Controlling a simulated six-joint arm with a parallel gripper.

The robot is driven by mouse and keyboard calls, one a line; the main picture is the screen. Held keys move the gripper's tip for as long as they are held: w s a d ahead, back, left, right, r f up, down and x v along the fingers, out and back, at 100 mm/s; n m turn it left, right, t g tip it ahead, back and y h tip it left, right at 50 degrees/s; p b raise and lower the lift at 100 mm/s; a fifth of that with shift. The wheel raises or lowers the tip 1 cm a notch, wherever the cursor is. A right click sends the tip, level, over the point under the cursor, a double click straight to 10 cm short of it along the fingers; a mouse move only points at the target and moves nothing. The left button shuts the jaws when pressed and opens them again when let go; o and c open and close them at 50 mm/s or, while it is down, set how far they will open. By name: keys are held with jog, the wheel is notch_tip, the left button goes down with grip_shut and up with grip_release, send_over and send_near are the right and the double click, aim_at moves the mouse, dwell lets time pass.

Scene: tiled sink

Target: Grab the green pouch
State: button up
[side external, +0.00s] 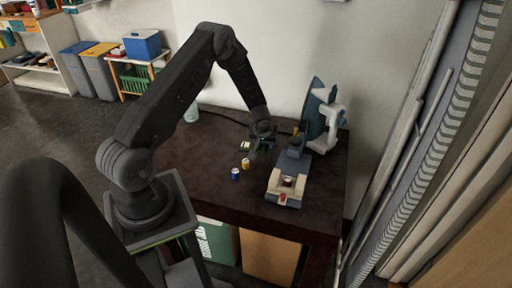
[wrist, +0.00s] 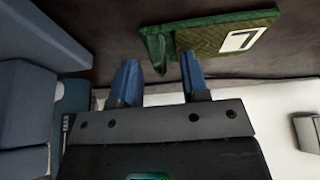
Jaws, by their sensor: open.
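The green pouch (wrist: 222,38) lies on the dark tabletop at the top of the wrist view, with a pale label on its right part. In the side view a small green and pale patch (side external: 245,146), apparently the pouch, shows just left of my gripper (side external: 263,142). In the wrist view my gripper (wrist: 161,80) has two blue fingers spread apart. The pouch's left end shows between and beyond the fingertips, and its right part extends past the right finger. I cannot tell whether the fingers touch it.
A yellow-orange can (side external: 245,163) and a blue can (side external: 235,174) stand nearby. A beige and blue-grey machine (side external: 288,183) stands close on the right, with a blue and white device (side external: 325,120) behind it. The table's left part (side external: 190,160) is clear.

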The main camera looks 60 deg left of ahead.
grip_shut()
dwell(0.5)
